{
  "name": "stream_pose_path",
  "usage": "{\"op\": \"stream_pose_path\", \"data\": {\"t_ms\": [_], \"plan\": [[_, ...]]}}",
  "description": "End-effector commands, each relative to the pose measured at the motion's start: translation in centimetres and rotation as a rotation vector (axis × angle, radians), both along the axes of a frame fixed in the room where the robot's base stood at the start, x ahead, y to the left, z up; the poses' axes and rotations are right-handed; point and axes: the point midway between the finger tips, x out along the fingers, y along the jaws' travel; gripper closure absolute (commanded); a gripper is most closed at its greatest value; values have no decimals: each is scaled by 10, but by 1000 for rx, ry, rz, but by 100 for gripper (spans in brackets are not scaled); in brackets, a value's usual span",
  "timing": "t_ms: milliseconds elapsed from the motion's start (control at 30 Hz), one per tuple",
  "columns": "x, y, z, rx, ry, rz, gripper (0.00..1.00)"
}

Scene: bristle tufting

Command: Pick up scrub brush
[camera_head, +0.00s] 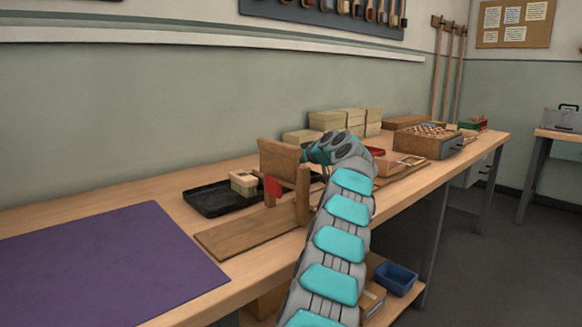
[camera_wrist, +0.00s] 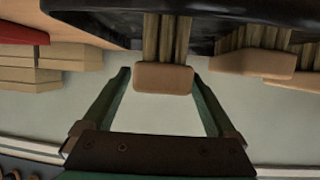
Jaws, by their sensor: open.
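In the wrist view, which looks upside down, a scrub brush (camera_wrist: 163,78) with a tan wooden block and pale brown bristles stands in a black tray (camera_wrist: 120,17). My gripper (camera_wrist: 160,74) is open, its two green fingers on either side of the block in the picture. I cannot tell whether they touch it. A second similar brush (camera_wrist: 253,63) is to the right, with part of another at the edge. In the head view, the black tray (camera_head: 207,200) holds a pale block-like brush (camera_head: 243,184). My gripper's fingers are hidden there behind a wooden stand.
The wooden stand (camera_head: 281,160) with a red piece rises close to my wrist, on a wooden board (camera_head: 232,236). A purple mat (camera_head: 110,265) lies left. Pale boxes (camera_head: 327,119) stand by the wall. A drawer box (camera_head: 425,143) is farther right.

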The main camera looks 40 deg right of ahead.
Motion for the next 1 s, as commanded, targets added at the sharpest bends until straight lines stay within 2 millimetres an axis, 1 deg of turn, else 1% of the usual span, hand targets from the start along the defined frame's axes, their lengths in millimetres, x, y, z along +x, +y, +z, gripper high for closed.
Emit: {"op": "stream_pose_path", "data": {"t_ms": [133, 367, 467, 1000], "plan": [[5, -1, -3, 0, 2, -1, 7], [6, 0, -4, 0, 1, 0, 7], [6, 0, -4, 0, 1, 0, 18], [6, 0, -4, 0, 1, 0, 78]]}}
